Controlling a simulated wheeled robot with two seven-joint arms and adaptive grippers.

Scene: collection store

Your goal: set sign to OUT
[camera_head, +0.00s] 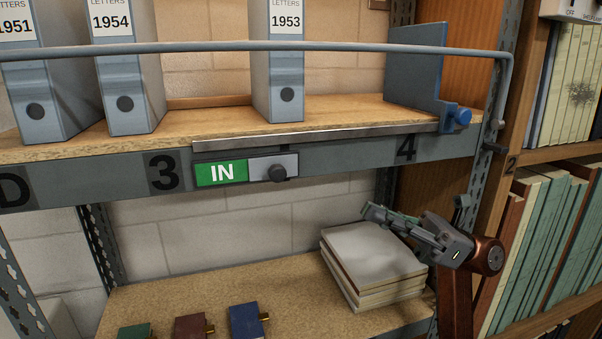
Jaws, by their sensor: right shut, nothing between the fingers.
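The sign (221,173) on the front edge of the upper shelf shows a green field with white letters reading IN. A grey sliding cover with a dark round knob (278,173) sits at the right of the green field. My right gripper (372,213) is shut and empty. It appears to the right of and below the knob, apart from it, in front of the paper stack. My left gripper is not in view.
A stack of papers (365,262) lies on the lower shelf (180,295). Small books, including a blue one (246,321), lie at its front. Grey binders (277,70) stand above behind a rail (340,46). A blue bookend (415,70) stands at the right.

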